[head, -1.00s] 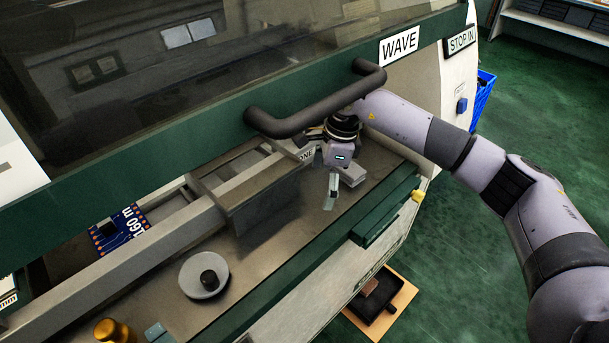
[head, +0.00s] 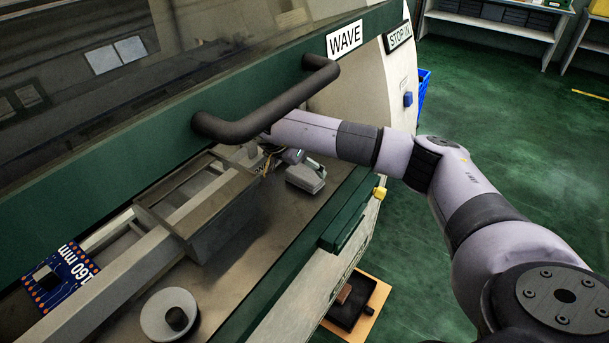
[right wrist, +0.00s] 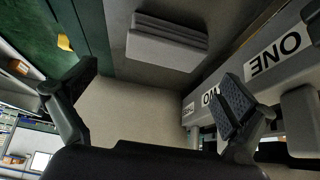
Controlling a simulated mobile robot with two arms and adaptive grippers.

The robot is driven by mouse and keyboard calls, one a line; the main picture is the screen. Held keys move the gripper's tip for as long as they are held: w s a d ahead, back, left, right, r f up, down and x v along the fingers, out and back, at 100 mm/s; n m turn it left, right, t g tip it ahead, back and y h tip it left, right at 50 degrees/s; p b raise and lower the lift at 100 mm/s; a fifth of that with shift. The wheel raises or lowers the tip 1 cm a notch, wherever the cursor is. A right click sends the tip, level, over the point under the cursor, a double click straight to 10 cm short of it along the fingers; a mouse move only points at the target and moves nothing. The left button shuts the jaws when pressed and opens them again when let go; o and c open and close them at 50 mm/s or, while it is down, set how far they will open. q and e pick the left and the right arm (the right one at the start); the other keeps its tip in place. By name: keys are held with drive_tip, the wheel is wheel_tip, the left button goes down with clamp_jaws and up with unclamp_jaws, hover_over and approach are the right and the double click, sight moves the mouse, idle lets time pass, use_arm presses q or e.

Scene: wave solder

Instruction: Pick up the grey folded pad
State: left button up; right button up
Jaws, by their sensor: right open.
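The grey folded pad (head: 306,177) lies on the machine's metal deck, below the dark handle. In the right wrist view the pad (right wrist: 168,42) shows its stacked layers, at the top centre beyond the fingertips. My right gripper (head: 290,157) is by the pad's far left side in the head view, mostly hidden by its own arm and the handle. In the right wrist view its fingers (right wrist: 160,90) are spread wide with nothing between them. The pad appears apart from both fingers. My left gripper is not in view.
A metal trough (head: 205,210) and a rail stand left of the pad. A round grey dish (head: 169,315) and a blue board (head: 62,277) are farther left. The deck in front of the pad is bare.

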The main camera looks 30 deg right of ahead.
sight(305, 173)
drive_tip(key=shift+w+d+f, duration=0.2)
drive_tip(key=shift+d+f, duration=0.15)
drive_tip(key=shift+f, duration=0.25)
drive_tip(key=p+x, duration=0.2)
drive_tip(key=x, duration=0.2)
drive_tip(key=shift+w+a+f, duration=0.1)
drive_tip(key=shift+w+f, duration=0.1)
drive_tip(key=shift+w+d+f, duration=0.1)
drive_tip(key=shift+d+f, duration=0.15)
drive_tip(key=shift+f, duration=0.15)
drive_tip(key=shift+c, duration=0.6)
drive_tip(key=c, duration=0.8)
